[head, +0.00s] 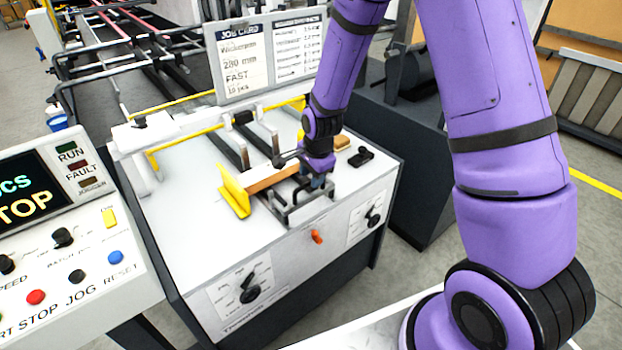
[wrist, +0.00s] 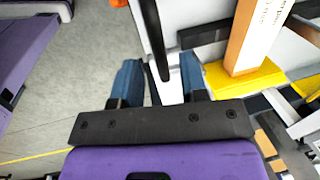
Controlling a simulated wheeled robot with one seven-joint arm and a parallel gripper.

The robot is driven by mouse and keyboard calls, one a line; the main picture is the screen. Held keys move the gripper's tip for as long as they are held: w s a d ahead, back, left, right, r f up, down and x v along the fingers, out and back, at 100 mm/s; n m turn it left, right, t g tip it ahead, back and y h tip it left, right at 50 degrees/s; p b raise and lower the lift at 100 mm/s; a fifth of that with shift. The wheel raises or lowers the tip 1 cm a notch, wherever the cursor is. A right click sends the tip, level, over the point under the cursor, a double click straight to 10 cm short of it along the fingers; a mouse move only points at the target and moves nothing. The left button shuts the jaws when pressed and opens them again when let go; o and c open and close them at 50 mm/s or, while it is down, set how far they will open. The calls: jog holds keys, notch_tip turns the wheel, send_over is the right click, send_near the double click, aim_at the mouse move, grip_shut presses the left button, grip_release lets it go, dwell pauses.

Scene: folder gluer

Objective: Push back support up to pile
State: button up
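The pile (head: 272,180) is a low tan stack on the white machine top, beside an upright yellow plate (head: 234,192). In the wrist view a tan block with a white label (wrist: 246,38) stands by a yellow part (wrist: 243,78). A grey metal frame with a dark bar (head: 308,208) stands at the near side of the pile; I cannot tell for sure that it is the back support. My gripper (head: 317,182) is low over this frame, right of the pile. In the wrist view its blue fingers (wrist: 158,84) are apart, with no clear grip on anything; the arm hides part of the contact area.
A control panel (head: 70,250) stands at the left. A job card sign (head: 265,60) and rails with yellow bars (head: 180,104) are behind the pile. An orange knob (head: 317,237) sits on the machine's front. A small black part (head: 361,156) lies at the right.

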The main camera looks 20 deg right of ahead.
jog(key=shift+w+f, duration=0.15)
jog(key=shift+f, duration=0.8)
grip_shut()
jog(key=w+a, duration=0.3)
jog(key=w, duration=0.8)
jog(key=shift+w+a, duration=0.3)
jog(key=shift+a, duration=0.1)
grip_release()
notch_tip(320, 180, up, 11)
jog(key=s, duration=0.2)
jog(key=shift+d+f, duration=0.15)
jog(key=shift+d, duration=0.2)
